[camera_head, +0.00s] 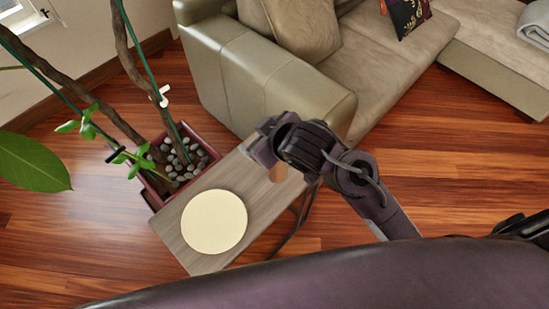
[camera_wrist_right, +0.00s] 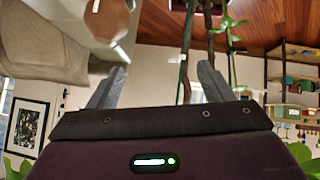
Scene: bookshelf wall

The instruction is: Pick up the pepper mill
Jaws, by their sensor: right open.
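The pepper mill (camera_head: 278,173) shows in the head view only as a small tan-brown patch below my right gripper, which hides most of it. It is on or just over the wooden side table (camera_head: 190,232). In the right wrist view a brown, rounded object, apparently the mill (camera_wrist_right: 107,18), is at the top edge, left of centre and partly cut off. My right gripper (camera_head: 262,150) is over the table's far right part. Its fingers are apart in the wrist view (camera_wrist_right: 160,82), with nothing between them. My left gripper is not in view.
A round cream disc (camera_head: 214,222) lies on the table. A potted plant with stones (camera_head: 183,160) stands at the table's left. A beige sofa (camera_head: 270,85) stands close behind. Wooden floor (camera_head: 440,170) is open at the right.

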